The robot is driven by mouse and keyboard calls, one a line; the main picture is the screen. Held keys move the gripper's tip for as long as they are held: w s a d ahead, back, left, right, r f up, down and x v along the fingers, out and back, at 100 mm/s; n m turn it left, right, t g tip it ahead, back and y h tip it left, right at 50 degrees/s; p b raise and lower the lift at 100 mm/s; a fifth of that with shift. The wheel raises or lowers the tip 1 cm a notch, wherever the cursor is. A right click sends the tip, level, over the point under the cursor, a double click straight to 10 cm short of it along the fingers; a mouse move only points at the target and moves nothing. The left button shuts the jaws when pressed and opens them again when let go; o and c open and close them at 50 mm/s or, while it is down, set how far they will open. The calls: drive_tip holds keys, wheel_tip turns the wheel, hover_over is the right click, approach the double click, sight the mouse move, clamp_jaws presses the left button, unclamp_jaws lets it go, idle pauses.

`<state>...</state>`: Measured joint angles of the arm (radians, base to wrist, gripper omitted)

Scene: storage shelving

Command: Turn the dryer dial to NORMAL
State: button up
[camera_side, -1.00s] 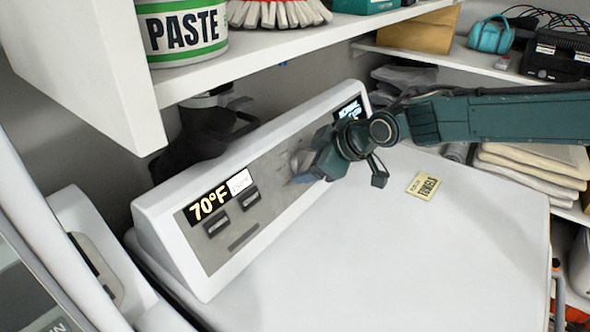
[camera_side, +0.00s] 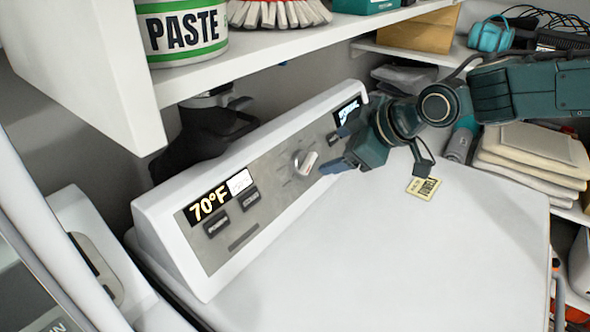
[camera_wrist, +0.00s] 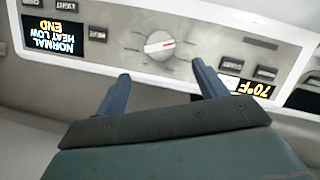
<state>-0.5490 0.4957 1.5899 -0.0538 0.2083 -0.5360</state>
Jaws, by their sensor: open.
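The dial (camera_side: 304,161), a round knob with a pale grip bar, sits on the grey panel of the white dryer (camera_side: 420,250). A display (camera_wrist: 52,35) there, seen upside down, reads NORMAL, HEAT LOW, END. My gripper (camera_side: 333,149) is open and empty, just right of the dial in the side view and apart from it. In the wrist view my gripper's fingers (camera_wrist: 160,69) are spread below the dial, one to each side.
A 70°F display (camera_side: 218,197) and buttons are on the panel's left. A shelf (camera_side: 260,55) with a paste tub (camera_side: 182,32) overhangs the panel. A yellow towels label (camera_side: 424,187) lies on the dryer top, which is otherwise largely clear. Folded towels (camera_side: 535,155) lie at right.

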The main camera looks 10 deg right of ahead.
drive_tip(key=shift+v, duration=2.5)
drive_tip(key=s+d+r+m+h, duration=0.25)
drive_tip(key=s+d, duration=0.35)
drive_tip(key=d, duration=0.4)
drive_tip(key=s+d+r+m+h, duration=0.1)
drive_tip(key=s+d+r+m, duration=0.25)
drive_tip(key=s+d, duration=0.45)
drive_tip(key=s+d+f+m+g+h, duration=0.1)
drive_tip(key=s+d+f+m, duration=0.1)
drive_tip(key=s+d, duration=0.5)
drive_tip(key=s+d+f+m+g+h, duration=0.1)
drive_tip(key=s+d+f+m, duration=0.2)
drive_tip(key=s+d, duration=0.4)
drive_tip(key=s+m, duration=0.1)
drive_tip(key=s, duration=0.3)
drive_tip(key=shift+s+f+m, duration=0.35)
drive_tip(key=shift+m, duration=0.05)
drive_tip(key=shift+d, duration=0.1)
drive_tip(key=shift+c, duration=0.4)
